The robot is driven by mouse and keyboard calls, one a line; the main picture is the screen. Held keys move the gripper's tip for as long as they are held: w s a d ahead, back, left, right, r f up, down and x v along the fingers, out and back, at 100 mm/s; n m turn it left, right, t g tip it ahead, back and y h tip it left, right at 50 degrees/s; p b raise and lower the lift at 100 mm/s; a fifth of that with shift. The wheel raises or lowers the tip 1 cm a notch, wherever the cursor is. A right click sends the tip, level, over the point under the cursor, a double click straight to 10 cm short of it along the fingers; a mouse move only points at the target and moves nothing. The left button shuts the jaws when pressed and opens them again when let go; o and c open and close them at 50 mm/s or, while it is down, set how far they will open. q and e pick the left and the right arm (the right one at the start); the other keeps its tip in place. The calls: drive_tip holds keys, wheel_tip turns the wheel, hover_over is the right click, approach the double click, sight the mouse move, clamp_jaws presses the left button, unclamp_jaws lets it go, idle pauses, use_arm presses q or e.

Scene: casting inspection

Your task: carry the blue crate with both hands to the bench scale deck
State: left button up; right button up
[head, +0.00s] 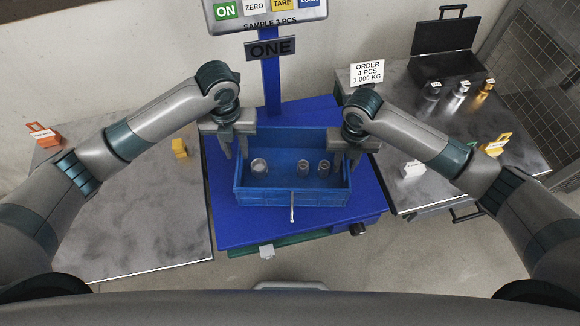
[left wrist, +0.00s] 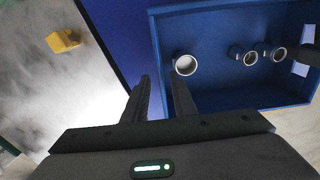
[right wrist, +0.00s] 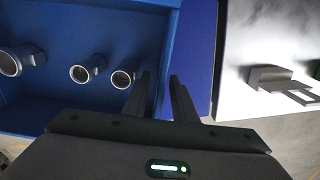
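The blue crate (head: 290,197) appears to rest on the blue bench scale deck (head: 232,229), below the post with the sign "ONE". Inside it stand three hollow metal castings (head: 259,166). My left gripper (head: 236,153) is at the crate's left wall, one finger outside and one inside, with a gap showing between them. My right gripper (head: 346,157) straddles the right wall the same way, also with a gap. Both wrist views show the crate wall (left wrist: 156,50) running between the fingers. Finger contact with the wall is not visible.
A grey table (head: 130,225) with a yellow block (head: 180,148) and an orange holder is at left. The right table holds an open black case (head: 447,70), several metal pieces, a white object (head: 413,169) and an order card (head: 367,73). A thin metal bar (head: 292,207) stands before the crate.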

use_arm(q)
drive_tip(key=shift+r, duration=2.55)
use_arm(e)
drive_tip(key=shift+r, duration=0.15)
wheel_tip(320, 180, up, 12)
drive_tip(key=shift+f, duration=0.15)
